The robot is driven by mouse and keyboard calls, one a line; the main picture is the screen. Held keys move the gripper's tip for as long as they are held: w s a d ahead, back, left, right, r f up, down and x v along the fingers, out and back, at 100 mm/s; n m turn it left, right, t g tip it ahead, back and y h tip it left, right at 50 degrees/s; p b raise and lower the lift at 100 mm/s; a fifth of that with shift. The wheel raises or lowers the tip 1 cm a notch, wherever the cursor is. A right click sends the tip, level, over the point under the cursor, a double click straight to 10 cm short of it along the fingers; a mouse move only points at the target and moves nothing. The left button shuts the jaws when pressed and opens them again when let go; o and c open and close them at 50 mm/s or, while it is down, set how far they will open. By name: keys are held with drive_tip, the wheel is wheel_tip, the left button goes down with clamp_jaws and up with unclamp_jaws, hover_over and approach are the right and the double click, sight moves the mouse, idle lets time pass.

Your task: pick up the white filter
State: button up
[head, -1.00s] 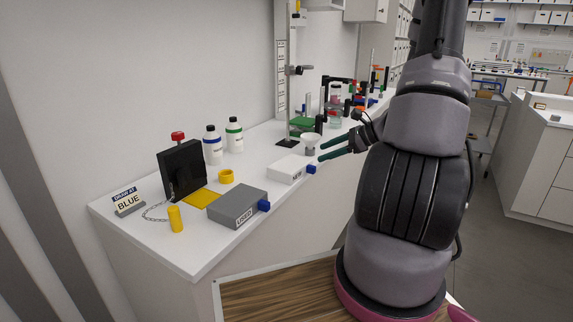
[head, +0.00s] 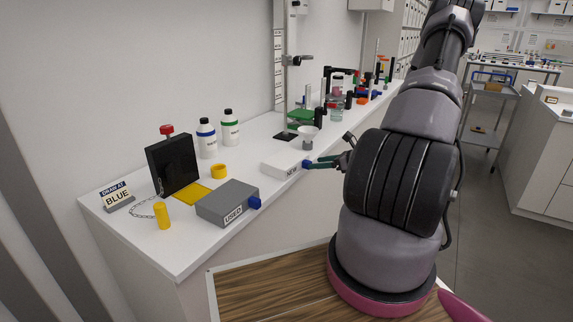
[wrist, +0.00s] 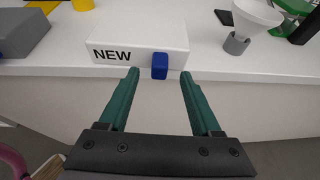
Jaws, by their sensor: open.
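The white filter, a flat white block (head: 281,164) marked NEW, lies on the white counter near its front edge. It fills the upper middle of the wrist view (wrist: 120,40). A blue tab (wrist: 160,66) sticks out from its front face. My gripper (wrist: 158,74) is open, with its two green fingers pointing at the block. The tab lies between the fingertips in the wrist view, with a gap on each side. In the head view my gripper (head: 313,163) is at the block's right end, by the tab. I cannot tell whether a finger touches anything.
A grey block (head: 222,200) marked USED lies left on the counter (head: 180,258). A black upright housing (head: 172,165) and bottles stand farther back. Space before the counter's front edge is clear.

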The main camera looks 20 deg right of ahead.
sight(311, 162)
drive_tip(key=x, duration=0.4)
clamp_jaws()
wheel_tip(311, 162, up, 10)
idle(0.8)
drive_tip(key=shift+a+f, duration=0.1)
